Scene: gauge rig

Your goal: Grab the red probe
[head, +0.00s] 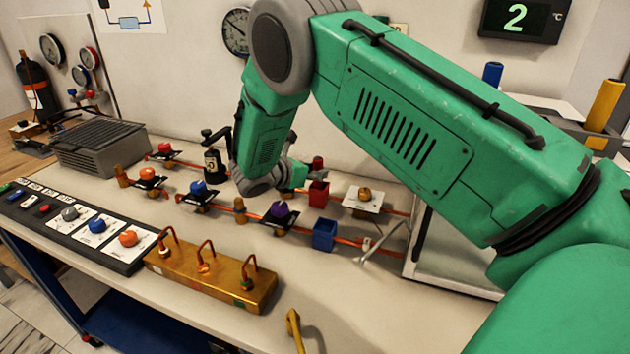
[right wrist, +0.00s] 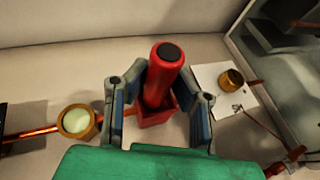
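The red probe (right wrist: 165,72) has a dark round top and stands slightly tilted in a small square red holder (right wrist: 157,116). In the head view the top of the red probe (head: 318,163) shows above the red holder (head: 319,192). My right gripper (right wrist: 163,98) is open in the right wrist view, with one finger on each side of the probe and gaps between them. In the head view my right gripper (head: 292,180) is partly hidden behind my wrist, just left of the probe. My left gripper is not in view.
A blue holder (head: 324,234) stands in front of the red one. A white plate with a brass knob (head: 364,195) lies to the right. Copper pipes with coloured valves run left. A brass block (head: 212,277) and a button panel (head: 78,226) lie nearer the table's front edge.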

